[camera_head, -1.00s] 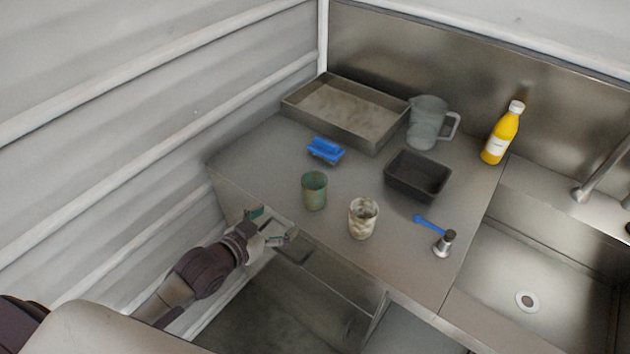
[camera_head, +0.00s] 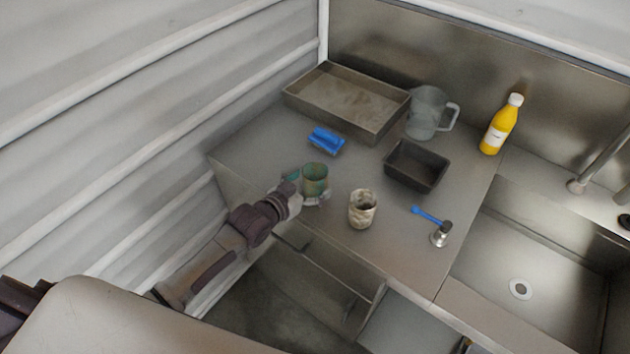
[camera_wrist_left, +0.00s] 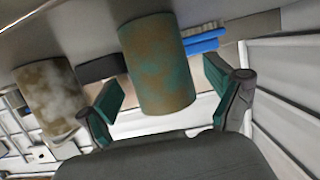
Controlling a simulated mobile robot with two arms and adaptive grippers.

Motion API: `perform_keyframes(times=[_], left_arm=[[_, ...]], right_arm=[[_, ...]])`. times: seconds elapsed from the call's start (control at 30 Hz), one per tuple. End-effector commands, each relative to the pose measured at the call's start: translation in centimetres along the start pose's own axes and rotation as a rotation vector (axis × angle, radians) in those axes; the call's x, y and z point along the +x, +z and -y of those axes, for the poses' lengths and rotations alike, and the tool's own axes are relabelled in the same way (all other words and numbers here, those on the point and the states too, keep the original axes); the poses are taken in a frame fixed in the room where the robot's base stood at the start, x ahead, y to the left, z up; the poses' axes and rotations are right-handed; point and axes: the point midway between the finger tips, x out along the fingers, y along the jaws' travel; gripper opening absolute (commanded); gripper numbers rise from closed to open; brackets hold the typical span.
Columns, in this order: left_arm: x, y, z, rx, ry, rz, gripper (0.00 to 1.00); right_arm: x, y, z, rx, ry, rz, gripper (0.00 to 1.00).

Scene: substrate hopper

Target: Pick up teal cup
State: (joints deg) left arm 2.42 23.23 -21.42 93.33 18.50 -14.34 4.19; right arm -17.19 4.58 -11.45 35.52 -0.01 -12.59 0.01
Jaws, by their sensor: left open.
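The teal cup (camera_head: 315,178) stands upright near the left front part of the steel counter. Its teal surface has brownish patches, as the left wrist view (camera_wrist_left: 156,65) shows. My left gripper (camera_head: 306,188) is open at the cup, low and on its near side. In the left wrist view the two teal-padded fingers (camera_wrist_left: 160,98) stand apart, one on each side of the cup. I cannot tell whether either finger touches it. My right gripper is not in view.
A mottled white-brown cup (camera_head: 362,210) stands just right of the teal cup. Behind are a blue sponge-like item (camera_head: 326,141), a steel tray (camera_head: 290,99), a dark bin (camera_head: 414,168) and a clear jug (camera_head: 425,115). A blue-handled tool (camera_head: 428,214), yellow bottle (camera_head: 502,126) and sink (camera_head: 520,262) are right.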

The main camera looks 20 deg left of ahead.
Motion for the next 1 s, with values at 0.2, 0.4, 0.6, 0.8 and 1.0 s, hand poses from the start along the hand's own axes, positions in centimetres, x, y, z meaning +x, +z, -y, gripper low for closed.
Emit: perform_keyframes(times=[0.2,0.4,0.6,0.8,1.0], left_arm=[[2.1,-0.1,0.0,0.000,0.000,-0.001,0.91],[2.2,0.0,0.0,0.000,0.000,-0.001,0.91],[2.2,0.0,0.0,0.000,0.000,-0.001,0.65],[2.2,0.0,0.0,0.000,0.000,0.000,0.31],[2.2,0.0,0.0,0.000,0.000,-0.001,0.25]], right_arm=[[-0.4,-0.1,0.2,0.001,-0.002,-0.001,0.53],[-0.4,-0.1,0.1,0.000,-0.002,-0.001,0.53],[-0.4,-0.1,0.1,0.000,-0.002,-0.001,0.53],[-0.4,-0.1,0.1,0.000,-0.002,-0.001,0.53],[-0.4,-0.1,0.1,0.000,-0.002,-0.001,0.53]])
